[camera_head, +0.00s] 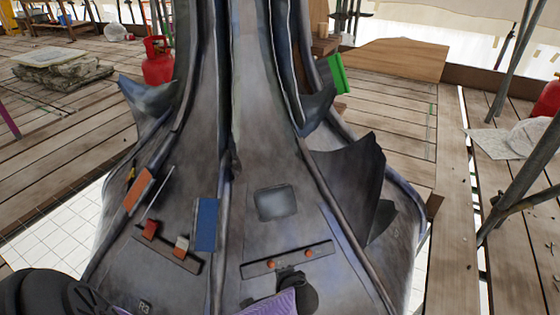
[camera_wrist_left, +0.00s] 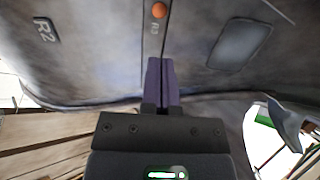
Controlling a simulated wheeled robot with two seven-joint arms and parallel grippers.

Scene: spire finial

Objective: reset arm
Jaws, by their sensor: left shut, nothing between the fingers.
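My left gripper (camera_wrist_left: 161,85) shows in the left wrist view with its two purple fingers together and nothing between them. The fingers point at the dark grey surface of the spire (camera_wrist_left: 95,50), near an orange knob (camera_wrist_left: 158,10) on a strip; I cannot tell whether they touch it. In the head view a black part of my arm (camera_head: 40,295) is at the lower left. A purple striped piece (camera_head: 272,304) beside a small black part is cut off by the bottom edge; I cannot tell whether it belongs to a gripper. My right gripper cannot be made out.
The spire (camera_head: 205,130) fills the middle, with bent fins (camera_head: 350,172), a blue plate (camera_head: 206,224), a grey patch (camera_head: 275,203) and a knobbed bar (camera_head: 288,259). Wooden scaffold planks surround it. A red gas cylinder (camera_head: 158,62) and stacked stones (camera_head: 62,72) stand left; poles (camera_head: 515,190) stand right.

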